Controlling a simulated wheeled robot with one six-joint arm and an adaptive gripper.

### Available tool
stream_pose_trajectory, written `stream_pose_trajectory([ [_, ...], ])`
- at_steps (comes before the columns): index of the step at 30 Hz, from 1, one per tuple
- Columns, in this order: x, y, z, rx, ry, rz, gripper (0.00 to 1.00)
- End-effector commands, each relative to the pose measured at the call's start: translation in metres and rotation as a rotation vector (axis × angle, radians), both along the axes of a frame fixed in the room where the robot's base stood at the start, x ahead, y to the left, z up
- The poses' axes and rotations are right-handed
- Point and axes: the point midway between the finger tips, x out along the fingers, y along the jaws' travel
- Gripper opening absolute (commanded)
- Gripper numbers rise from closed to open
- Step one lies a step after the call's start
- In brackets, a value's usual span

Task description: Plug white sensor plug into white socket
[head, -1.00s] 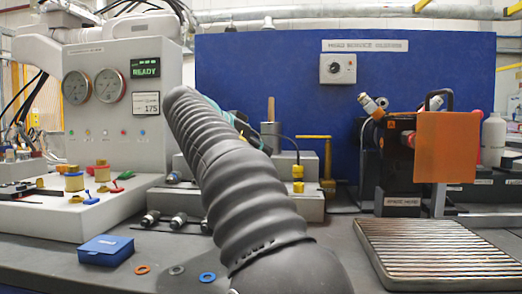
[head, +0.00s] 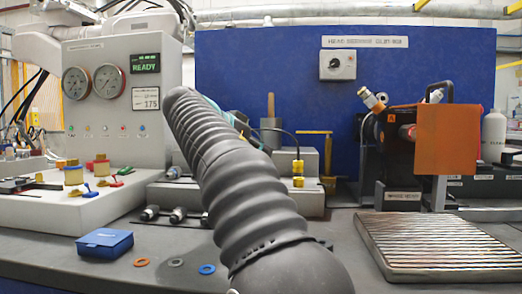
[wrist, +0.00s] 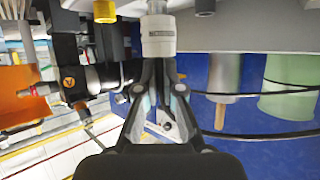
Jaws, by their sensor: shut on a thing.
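In the wrist view, my gripper (wrist: 158,62) is shut on the white plug (wrist: 158,35), a pale cylinder with a grey band. The plug extends past the fingertips toward the top edge, beside a grey block (wrist: 260,30). Its far end is partly cut off by the frame, so I cannot tell whether it touches a socket. No white socket can be made out. In the head view my own ribbed arm hides the gripper and the plug.
A yellow connector (wrist: 104,10) and a dark one (wrist: 205,7) flank the plug in the wrist view. In the head view, the grey block (head: 312,200) carries a yellow connector (head: 298,168). A black-and-orange unit (head: 448,140) and a ribbed plate (head: 440,240) are at right.

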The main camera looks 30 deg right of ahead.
Motion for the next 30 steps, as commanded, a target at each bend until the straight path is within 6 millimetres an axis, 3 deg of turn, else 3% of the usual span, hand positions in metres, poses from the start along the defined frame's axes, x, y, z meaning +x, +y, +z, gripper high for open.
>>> stream_pose_trajectory([
  [17,0.0,0.0,-0.014,0.0,0.0,0.0,0.0],
  [18,0.0,0.0,-0.012,0.0,0.0,0.0,0.16],
  [21,0.0,0.0,-0.012,0.0,0.0,0.0,0.35],
  [30,0.0,0.001,-0.011,0.0,0.0,0.001,0.35],
])
